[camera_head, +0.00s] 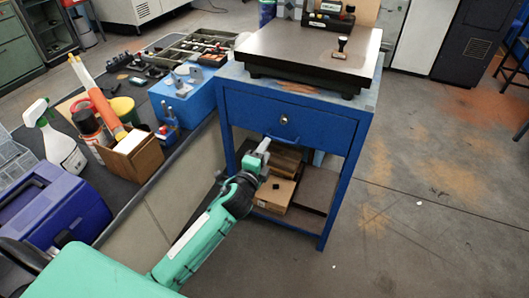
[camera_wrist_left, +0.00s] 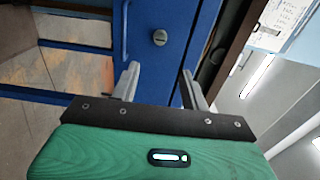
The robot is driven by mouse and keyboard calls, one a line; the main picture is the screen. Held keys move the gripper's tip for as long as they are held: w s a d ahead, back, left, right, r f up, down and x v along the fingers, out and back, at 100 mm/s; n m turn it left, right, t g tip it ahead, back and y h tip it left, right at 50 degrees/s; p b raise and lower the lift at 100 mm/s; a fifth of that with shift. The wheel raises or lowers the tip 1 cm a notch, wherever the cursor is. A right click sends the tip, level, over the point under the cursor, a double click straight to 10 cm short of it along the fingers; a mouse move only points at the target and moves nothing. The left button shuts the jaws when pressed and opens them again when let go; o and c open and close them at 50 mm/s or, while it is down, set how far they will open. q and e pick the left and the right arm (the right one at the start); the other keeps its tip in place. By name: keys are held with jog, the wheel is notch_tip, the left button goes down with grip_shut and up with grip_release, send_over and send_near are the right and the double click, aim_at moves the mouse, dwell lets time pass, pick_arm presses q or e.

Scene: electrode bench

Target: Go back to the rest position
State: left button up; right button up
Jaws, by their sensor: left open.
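My left gripper (camera_head: 262,150) is in front of the blue cabinet (camera_head: 232,110), just below its drawer (camera_head: 300,122). The drawer is closed, with a round lock and a blue handle along its lower edge. In the left wrist view, both fingers of my left gripper (camera_wrist_left: 160,82) stand apart with nothing between them. The blue drawer front (camera_wrist_left: 165,60) with its lock fills the space beyond the fingers, and the handle (camera_wrist_left: 125,30) shows to the left of the lock. My right gripper is in neither view.
A dark plate (camera_head: 320,58) with a stamp (camera_head: 341,45) lies on the cabinet top. Cardboard boxes (camera_head: 275,195) sit on its lower shelf. A bench at left holds a spray bottle (camera_head: 60,145), a blue case (camera_head: 50,215) and a tool carton (camera_head: 135,158). Floor at right (camera_head: 440,170) is clear.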

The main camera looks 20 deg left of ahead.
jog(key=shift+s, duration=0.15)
